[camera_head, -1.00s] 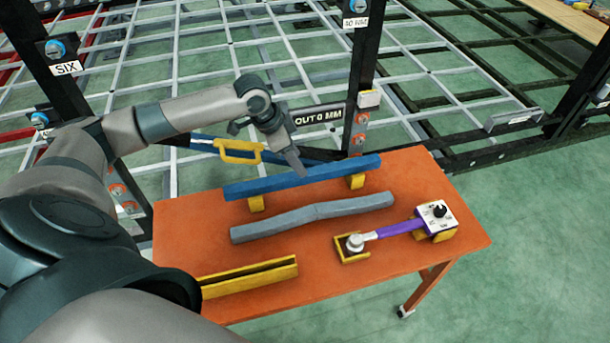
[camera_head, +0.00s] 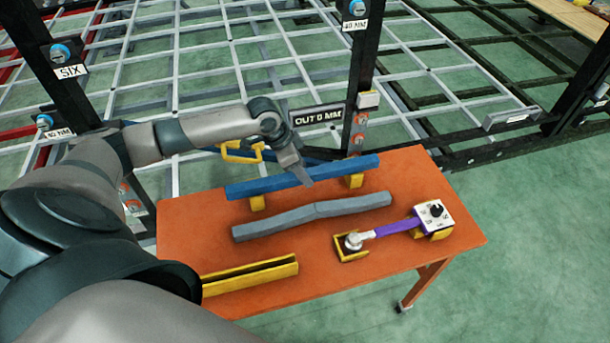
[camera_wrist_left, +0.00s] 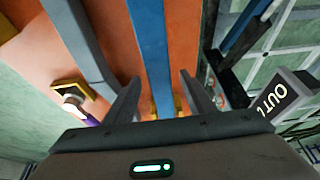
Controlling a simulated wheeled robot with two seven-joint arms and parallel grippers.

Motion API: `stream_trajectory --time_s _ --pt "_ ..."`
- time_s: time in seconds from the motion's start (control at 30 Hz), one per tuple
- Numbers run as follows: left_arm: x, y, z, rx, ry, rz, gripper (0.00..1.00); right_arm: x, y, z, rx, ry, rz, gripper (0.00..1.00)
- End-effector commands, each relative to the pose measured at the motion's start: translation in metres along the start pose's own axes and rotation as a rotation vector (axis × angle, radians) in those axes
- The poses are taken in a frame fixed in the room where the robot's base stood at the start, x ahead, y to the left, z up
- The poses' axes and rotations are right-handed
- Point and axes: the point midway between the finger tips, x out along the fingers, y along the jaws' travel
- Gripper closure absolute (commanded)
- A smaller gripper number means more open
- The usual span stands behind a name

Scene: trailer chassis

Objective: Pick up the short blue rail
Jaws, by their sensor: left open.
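The short blue rail (camera_head: 345,167) lies level on two yellow supports (camera_head: 257,203) near the back edge of the orange table. My left gripper (camera_head: 305,181) points down at the middle of the rail, and its tip overlaps the rail in the head view. In the left wrist view its two fingers (camera_wrist_left: 158,88) are apart, with the blue rail (camera_wrist_left: 149,40) running lengthwise in the gap between them. I see no finger closed on it. The exact height of the fingertips over the rail is hard to tell. My right gripper is out of view.
A grey bent bar (camera_head: 315,212) lies just in front of the rail. A purple-handled tool (camera_head: 395,230) rests in yellow holders at the right. An empty yellow channel (camera_head: 250,278) is at the front left. Behind the table stands a dark post (camera_head: 360,75) and metal lattice.

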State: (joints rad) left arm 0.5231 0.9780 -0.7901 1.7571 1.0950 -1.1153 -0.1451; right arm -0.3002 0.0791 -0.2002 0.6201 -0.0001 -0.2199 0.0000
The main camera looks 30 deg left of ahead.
Motion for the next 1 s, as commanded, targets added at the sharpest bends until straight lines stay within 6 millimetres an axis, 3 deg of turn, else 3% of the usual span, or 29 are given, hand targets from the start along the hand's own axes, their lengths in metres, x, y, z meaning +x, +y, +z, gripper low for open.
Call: stream_trajectory --time_s 0.17,0.4,1.0 --pt "0.000 0.000 0.000 0.000 0.000 0.000 0.51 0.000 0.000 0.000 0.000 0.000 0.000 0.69" --pt "0.000 0.000 0.000 0.000 0.000 0.000 1.00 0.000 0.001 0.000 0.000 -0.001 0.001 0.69" --pt "-0.013 -0.001 -0.007 0.003 0.006 -0.003 1.00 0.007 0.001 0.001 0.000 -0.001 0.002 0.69"
